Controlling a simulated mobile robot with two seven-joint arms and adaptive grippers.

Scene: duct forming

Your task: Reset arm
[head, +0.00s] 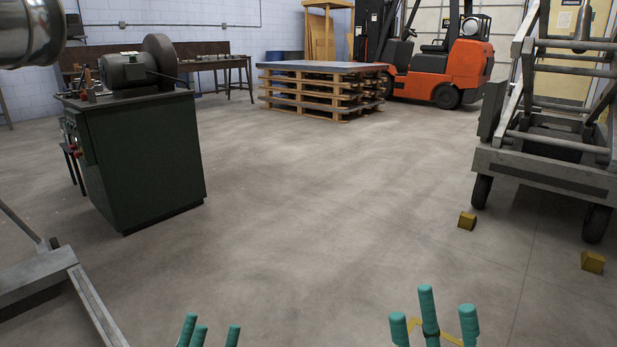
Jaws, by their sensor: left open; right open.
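My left gripper (210,333) shows at the bottom edge, left of centre. Only its teal fingertips are in view, spread apart with nothing between them. My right gripper (433,325) is at the bottom edge, right of centre. Its teal fingers are spread and empty, with a yellow part showing between them. Both grippers point up the picture over bare floor and touch nothing that I can see. The rest of both arms is out of view.
A green machine cabinet (150,160) stands at left, with grey metal framing (45,280) at lower left. Stacked pallets (320,95) and an orange forklift (455,65) are at the back. A wheeled cart (540,170) and yellow blocks (466,220) are at right. The central floor is clear.

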